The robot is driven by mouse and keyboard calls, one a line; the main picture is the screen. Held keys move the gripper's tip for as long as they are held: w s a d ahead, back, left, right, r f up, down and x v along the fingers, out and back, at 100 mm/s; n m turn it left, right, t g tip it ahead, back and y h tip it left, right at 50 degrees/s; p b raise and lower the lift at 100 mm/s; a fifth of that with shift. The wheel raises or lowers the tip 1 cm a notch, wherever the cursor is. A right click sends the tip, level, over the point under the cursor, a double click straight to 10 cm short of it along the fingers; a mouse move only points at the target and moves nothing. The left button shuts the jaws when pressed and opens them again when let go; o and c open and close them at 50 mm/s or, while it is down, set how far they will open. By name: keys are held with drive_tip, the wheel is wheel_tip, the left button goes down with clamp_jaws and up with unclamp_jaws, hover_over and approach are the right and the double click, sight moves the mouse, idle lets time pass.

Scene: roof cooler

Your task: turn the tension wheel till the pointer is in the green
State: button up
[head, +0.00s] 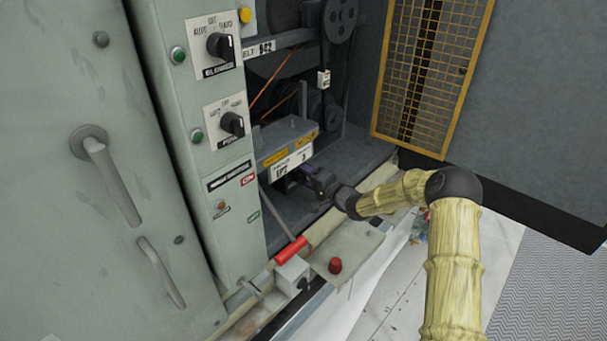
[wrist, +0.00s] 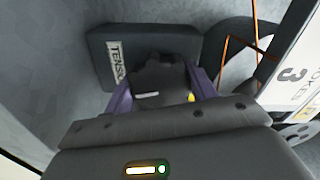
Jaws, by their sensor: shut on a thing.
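The wheel has a lobed edge, a white mark and a small yellow spot close to the right finger. Behind it is a dark block (wrist: 185,45) with a label starting TENS. The wheel is hidden by my gripper in the head view. I cannot make out a pointer or a green zone in either view.
A grey box with a yellow stripe (head: 285,148) stands just above my gripper. A yellow mesh guard (head: 430,75) stands open at the right. Belts and pulleys (head: 340,18) are behind.

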drive_tip(key=shift+f, duration=0.15)
drive_tip(key=o, duration=1)
drive_tip(key=b+v, duration=0.3)
drive_tip(key=v, duration=1.4)
drive_tip(key=shift+s+d, duration=0.15)
drive_tip(key=shift+s, duration=0.05)
